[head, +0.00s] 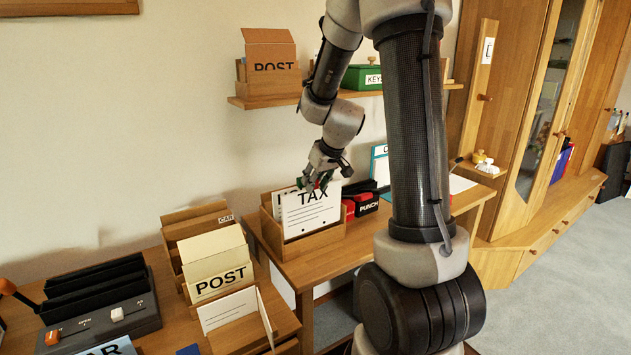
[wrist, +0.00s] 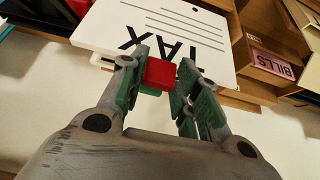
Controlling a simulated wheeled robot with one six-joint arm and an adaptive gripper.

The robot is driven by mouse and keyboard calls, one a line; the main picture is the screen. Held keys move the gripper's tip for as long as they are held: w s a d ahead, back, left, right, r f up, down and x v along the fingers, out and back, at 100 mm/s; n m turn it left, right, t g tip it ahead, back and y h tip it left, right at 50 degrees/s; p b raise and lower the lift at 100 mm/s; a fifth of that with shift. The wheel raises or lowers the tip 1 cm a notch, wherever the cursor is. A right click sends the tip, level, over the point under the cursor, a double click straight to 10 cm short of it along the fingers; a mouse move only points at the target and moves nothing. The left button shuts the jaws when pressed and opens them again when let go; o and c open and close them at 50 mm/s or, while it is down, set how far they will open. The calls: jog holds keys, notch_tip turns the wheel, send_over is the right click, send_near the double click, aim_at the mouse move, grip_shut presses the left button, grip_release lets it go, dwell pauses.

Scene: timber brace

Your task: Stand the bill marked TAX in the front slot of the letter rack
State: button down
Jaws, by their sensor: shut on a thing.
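The bill marked TAX (head: 312,213) is a white upright card with black letters and lines. It also shows in the wrist view (wrist: 185,28), upside down. My gripper (head: 318,183) is at its top edge, shut on the red tab (wrist: 159,73) there, between green finger pads. The wooden letter rack (head: 316,246) stands on the desk under the bill. The bill's lower edge meets the top of the rack's front board in the head view; I cannot tell how deep it sits. Another white card (head: 281,198) shows partly behind the bill.
A red and black PUNCH box (head: 368,204) stands right of the rack. A POST box (head: 220,272) and black trays (head: 98,292) are at left. A wall shelf (head: 262,102) hangs above. The wrist view shows a wooden holder with a pink BILLS label (wrist: 272,65).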

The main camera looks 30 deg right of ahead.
aim_at(314, 201)
jog(key=shift+f, duration=0.15)
jog(key=shift+f, duration=2.75)
jog(key=c, duration=1)
grip_release()
jog(key=shift+o, duration=0.4)
jog(key=o, duration=0.4)
jog(key=shift+r, duration=4)
